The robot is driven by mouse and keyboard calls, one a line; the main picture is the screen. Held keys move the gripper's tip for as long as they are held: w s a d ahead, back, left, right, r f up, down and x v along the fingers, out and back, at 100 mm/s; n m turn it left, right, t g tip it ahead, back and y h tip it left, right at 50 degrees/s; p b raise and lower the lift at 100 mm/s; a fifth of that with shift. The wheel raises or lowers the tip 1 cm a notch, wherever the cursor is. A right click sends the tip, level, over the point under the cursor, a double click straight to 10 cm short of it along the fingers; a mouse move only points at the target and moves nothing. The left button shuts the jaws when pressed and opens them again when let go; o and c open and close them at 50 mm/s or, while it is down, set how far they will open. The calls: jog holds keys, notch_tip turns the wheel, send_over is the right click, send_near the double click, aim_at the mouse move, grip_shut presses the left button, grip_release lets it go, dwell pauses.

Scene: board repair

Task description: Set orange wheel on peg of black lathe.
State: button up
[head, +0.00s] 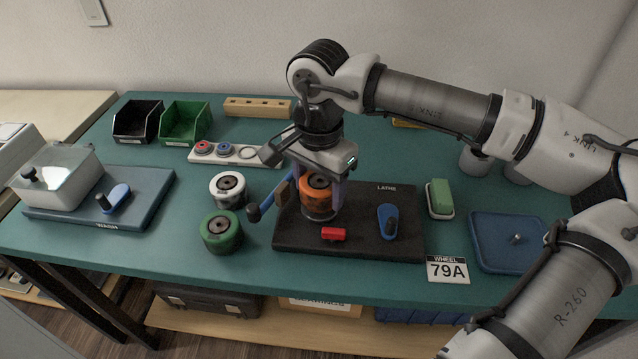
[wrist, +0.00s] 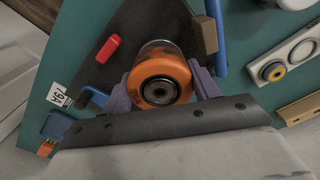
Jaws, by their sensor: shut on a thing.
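A grey round part shows just beyond the wheel's rim. The peg itself is hidden by the wheel, so I cannot tell whether the wheel is around it or above it.
A white wheel (head: 228,190) and a green wheel (head: 221,232) stand to the left. A blue tray (head: 490,255) lies at right.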

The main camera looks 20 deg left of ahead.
jog(key=shift+f+b, duration=0.95)
jog(key=shift+b, duration=0.1)
dwell(1.1)
jog(key=o, duration=1.5)
jog(key=shift+c, duration=0.2)
jog(key=shift+r, duration=0.1)
jog(key=shift+r+p, duration=2.25)
jog(key=shift+r, duration=1.2)
